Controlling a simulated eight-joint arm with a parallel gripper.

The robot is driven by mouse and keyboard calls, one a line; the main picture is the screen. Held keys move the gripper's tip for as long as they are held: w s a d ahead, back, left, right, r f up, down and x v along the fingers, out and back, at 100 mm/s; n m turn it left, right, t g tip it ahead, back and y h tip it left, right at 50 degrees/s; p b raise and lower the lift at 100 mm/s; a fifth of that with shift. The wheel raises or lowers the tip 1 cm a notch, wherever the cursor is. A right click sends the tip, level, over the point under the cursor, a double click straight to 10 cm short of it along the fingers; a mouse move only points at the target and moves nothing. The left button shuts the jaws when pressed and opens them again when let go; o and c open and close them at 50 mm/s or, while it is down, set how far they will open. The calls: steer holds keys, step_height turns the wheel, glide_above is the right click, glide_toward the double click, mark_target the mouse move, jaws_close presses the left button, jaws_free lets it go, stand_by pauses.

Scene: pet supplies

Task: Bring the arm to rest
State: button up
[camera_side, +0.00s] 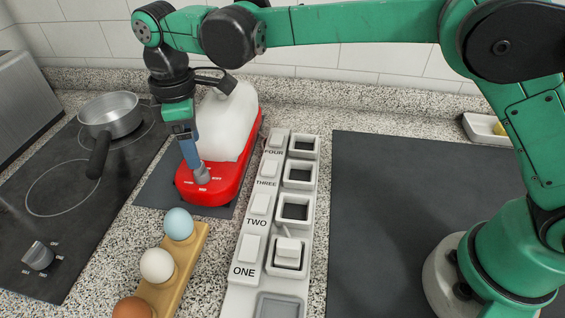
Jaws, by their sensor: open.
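My green arm reaches in from the right, and my gripper (192,160) hangs at the far left end of it, pointing down. Its blue-grey finger is over the front of a red appliance (215,190) with a white rounded cover (225,120). The tips are close to a grey knob (202,175) on the red front; I cannot tell whether they touch it. The gripper is open, with nothing seen held in it. The gap between the fingers is hard to see from this side.
A metal pan (110,115) stands on the black hob (60,190) at left. A wooden holder (192,262) carries eggs in front. A grey rack (243,290) labelled ONE to FOUR stands in the middle. A dark mat (400,220) is bare; a white tray (480,135) lies behind my arm.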

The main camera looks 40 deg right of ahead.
steer(key=shift+a+r, duration=0.1)
steer(key=shift+r, duration=0.3)
steer(key=s+d+r+m+t+y, duration=0.1)
steer(key=s+d+r+m+t, duration=0.15)
steer(key=d, duration=0.45)
steer(key=s+d+r+m+t, duration=0.1)
steer(key=d+r+m, duration=0.3)
steer(key=d, duration=0.2)
steer(key=s+d+f+m+t+h, duration=0.1)
steer(key=s+d+f+m+t, duration=0.2)
steer(key=s+d+m, duration=0.4)
steer(key=s+d+f, duration=0.1)
steer(key=s+d, duration=0.1)
steer(key=shift+d+t, duration=0.35)
